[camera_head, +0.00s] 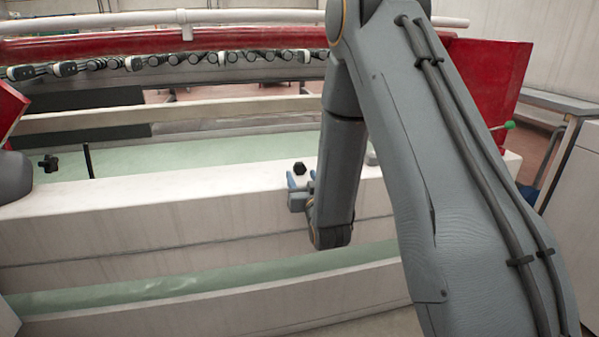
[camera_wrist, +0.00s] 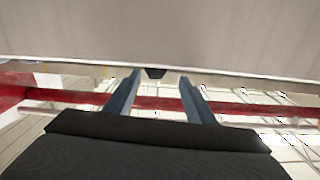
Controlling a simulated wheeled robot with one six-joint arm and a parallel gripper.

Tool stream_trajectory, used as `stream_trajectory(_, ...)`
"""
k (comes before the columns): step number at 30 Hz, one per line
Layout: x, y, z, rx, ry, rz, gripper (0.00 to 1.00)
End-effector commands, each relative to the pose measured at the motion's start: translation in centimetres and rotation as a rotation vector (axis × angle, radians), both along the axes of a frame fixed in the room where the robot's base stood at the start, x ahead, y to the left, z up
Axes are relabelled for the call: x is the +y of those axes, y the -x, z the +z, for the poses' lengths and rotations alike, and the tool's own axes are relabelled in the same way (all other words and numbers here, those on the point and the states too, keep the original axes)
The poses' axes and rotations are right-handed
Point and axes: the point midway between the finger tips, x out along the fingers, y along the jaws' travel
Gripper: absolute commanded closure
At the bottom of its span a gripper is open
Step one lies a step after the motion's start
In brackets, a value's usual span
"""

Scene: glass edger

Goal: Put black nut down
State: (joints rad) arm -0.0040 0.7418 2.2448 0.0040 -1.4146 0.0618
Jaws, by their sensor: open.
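The black nut (camera_head: 299,168) sits on the top of the white ledge (camera_head: 230,182), near its front edge. My gripper (camera_head: 301,181) is at that edge, with its blue fingers open and the nut just beyond them. In the wrist view the nut (camera_wrist: 155,73) shows small and dark at the edge of the pale surface, lying between the lines of the two spread fingers (camera_wrist: 160,84). No finger visibly touches it. The exact gap between fingertips and nut cannot be told.
A black knob (camera_head: 48,163) and a thin black rod (camera_head: 88,160) stand to the left on the machine. A row of dark rollers (camera_head: 170,60) runs along the red beam behind. A green-tipped rod (camera_head: 508,125) juts out at right. The ledge left of the nut is clear.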

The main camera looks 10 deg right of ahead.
Motion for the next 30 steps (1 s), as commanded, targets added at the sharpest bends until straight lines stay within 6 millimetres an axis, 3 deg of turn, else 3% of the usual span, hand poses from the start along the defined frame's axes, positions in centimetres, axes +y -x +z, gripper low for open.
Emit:
stream_trajectory(3, 0.0, 2.6, 0.0, 0.003, 0.000, 0.000, 0.50)
stream_trajectory(9, 0.0, 5.9, 0.0, 0.002, 0.000, 0.000, 0.50)
stream_trajectory(17, 0.5, 7.2, 0.1, 0.027, 0.001, 0.008, 0.50)
stream_trajectory(23, 3.5, 7.3, 0.0, 0.224, 0.013, 0.054, 0.50)
stream_trajectory(26, 5.6, 8.4, -0.2, 0.363, 0.025, 0.086, 0.50)
stream_trajectory(30, 8.1, 11.4, -0.4, 0.561, 0.048, 0.133, 0.50)
